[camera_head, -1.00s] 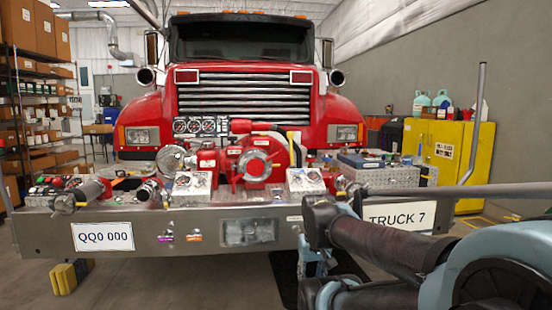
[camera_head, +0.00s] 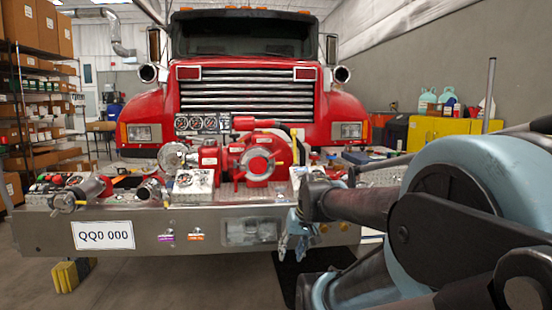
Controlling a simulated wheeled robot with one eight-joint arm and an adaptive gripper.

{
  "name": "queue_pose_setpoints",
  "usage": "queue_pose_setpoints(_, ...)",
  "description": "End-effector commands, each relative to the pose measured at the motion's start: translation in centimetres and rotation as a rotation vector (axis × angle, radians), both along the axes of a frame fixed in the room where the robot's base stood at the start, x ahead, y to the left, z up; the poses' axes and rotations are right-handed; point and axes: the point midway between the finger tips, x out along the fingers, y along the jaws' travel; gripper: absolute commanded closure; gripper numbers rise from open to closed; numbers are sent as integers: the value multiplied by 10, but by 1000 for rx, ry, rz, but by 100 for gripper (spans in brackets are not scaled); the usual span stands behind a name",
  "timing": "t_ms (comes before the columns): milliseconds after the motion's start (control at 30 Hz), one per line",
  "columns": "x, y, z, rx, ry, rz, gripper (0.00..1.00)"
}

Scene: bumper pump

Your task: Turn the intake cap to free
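A red pump (camera_head: 228,160) sits in the middle of the truck's front bumper. Another round metal piece (camera_head: 172,156) stands at the pump's left. My gripper (camera_head: 292,248) is light blue and hangs in front of the bumper face, below and right of the cap and apart from it. Its two fingers appear spread with nothing between them. My arm hides the bumper's right part.
The bumper deck (camera_head: 130,215) carries nozzles and fittings at left and white-topped boxes (camera_head: 194,182) beside the pump. An upright pole (camera_head: 488,95) rises at right. A yellow cabinet (camera_head: 425,130) stands behind.

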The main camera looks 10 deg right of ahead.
Motion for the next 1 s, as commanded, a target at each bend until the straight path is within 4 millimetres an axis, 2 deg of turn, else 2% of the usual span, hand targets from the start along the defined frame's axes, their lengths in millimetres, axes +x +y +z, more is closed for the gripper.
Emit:
queue_pose_setpoints(33, 18, 6, 11, 39, -26, -1, 62)
queue_pose_setpoints(233, 90, 30, 50, 202, -143, -8, 62)
queue_pose_setpoints(500, 191, 42, 101, 402, -313, -51, 62)
queue_pose_setpoints(767, 289, 29, 144, 573, -483, -129, 62)
queue_pose_setpoints(1000, 375, -5, 172, 713, -638, -231, 62)
